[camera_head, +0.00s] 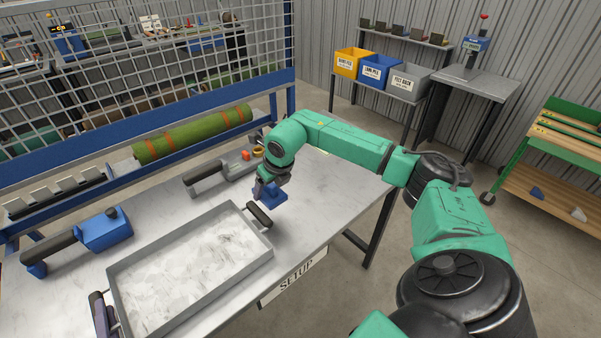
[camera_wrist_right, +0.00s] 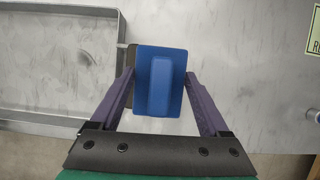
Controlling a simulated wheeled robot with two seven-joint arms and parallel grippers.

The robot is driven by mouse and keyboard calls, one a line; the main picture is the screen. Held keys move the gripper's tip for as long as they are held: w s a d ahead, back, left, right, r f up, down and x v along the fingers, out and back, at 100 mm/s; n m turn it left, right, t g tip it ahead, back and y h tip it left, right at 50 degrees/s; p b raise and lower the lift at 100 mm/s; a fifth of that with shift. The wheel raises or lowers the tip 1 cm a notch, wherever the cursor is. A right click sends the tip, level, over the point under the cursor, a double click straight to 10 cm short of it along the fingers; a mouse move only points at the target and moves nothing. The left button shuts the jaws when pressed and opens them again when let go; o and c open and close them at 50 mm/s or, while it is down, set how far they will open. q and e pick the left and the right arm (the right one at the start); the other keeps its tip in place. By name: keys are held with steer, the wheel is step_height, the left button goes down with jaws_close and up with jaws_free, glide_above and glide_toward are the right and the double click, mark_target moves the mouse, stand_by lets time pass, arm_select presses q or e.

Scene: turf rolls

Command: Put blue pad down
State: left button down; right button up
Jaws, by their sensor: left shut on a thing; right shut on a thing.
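The blue pad (camera_head: 272,198) is at my right gripper (camera_head: 262,186), beside the right end of the grey metal tray (camera_head: 262,255). In the right wrist view the pad (camera_wrist_right: 144,95) is a flat blue plate with a raised ridge, between the two purple fingers of my right gripper (camera_wrist_right: 160,82). I cannot tell whether its underside touches the table (camera_head: 320,200). A dark piece shows behind its left edge. My left gripper (camera_head: 98,308) is at the tray's left end, partly cut off, shut on what seems to be the tray handle.
The tray's black right handle (camera_head: 260,215) is close to the pad. A blue tool with a dark handle (camera_head: 105,232) lies left, and a grey tool (camera_head: 208,178) behind the tray. A green roll with orange straps (camera_head: 195,134) lies along the mesh fence. The table's right part is clear.

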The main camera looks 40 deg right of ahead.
steer(key=s+d+r+m+h, duration=0.15)
steer(key=s+d+m, duration=0.25)
steer(key=d, duration=0.5)
glide_toward(301, 205)
steer(key=shift+m, duration=0.3)
steer(key=x, duration=0.6)
steer(key=shift+w+r, duration=0.1)
steer(key=shift+w, duration=0.05)
steer(key=o, duration=1)
steer(key=shift+o, duration=0.2)
steer(key=v, duration=1.2)
steer(key=shift+w+a, duration=0.15)
steer(key=shift+r, duration=0.1)
